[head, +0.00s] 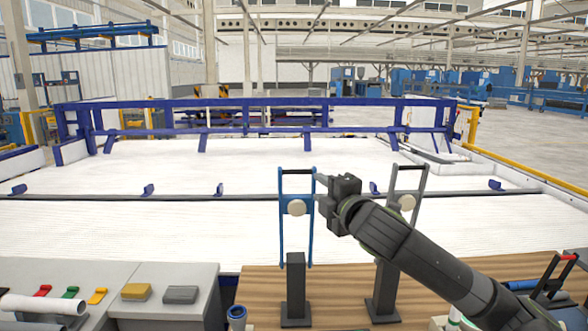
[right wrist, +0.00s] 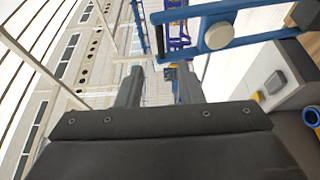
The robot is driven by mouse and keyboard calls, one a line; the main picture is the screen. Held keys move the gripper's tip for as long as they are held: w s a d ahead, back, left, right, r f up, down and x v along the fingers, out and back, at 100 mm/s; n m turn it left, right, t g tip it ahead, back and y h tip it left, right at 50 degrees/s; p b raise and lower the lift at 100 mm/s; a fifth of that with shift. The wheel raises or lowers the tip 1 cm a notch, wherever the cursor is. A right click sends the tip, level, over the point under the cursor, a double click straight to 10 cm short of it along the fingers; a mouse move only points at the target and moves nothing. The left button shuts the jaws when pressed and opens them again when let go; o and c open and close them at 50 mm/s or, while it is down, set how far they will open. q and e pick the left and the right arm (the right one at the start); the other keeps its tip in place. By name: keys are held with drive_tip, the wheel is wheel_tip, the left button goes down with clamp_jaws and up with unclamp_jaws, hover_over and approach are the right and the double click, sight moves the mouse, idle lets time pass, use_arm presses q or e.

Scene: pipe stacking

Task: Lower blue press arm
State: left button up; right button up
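The blue press arm (head: 282,225) stands raised and upright on a black post (head: 296,285) on the wooden table. It has two blue side bars, a black crossbar handle (head: 297,171) at the top and a round pale disc (head: 297,208) between the bars. My right gripper (head: 322,182) is just right of the arm's upper end, close to the handle. In the right wrist view its two fingers (right wrist: 158,82) are apart with nothing between them. The blue arm (right wrist: 265,42) crosses the upper right there, its handle (right wrist: 159,38) past the fingertips. My left gripper is not in view.
A similar grey press arm (head: 421,190) stands raised to the right, behind my right arm. A red-armed press (head: 552,275) is at the far right. A blue pipe (head: 237,316) is at the wooden table's (head: 260,283) left edge. Coloured clamps and blocks lie on the grey bench (head: 190,272).

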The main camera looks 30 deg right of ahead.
sight(298, 173)
drive_tip(key=w+p, duration=0.1)
drive_tip(key=w, duration=0.3)
drive_tip(key=w+d+p, duration=0.1)
drive_tip(key=w+p, duration=0.1)
drive_tip(key=w, duration=0.3)
drive_tip(key=w+d+p, duration=0.1)
drive_tip(key=w, duration=0.3)
drive_tip(key=shift+w+r+p, duration=0.15)
drive_tip(key=shift+w+p, duration=0.05)
drive_tip(key=shift+p, duration=0.1)
drive_tip(key=shift+w+d, duration=0.15)
drive_tip(key=shift+w, duration=0.55)
clamp_jaws()
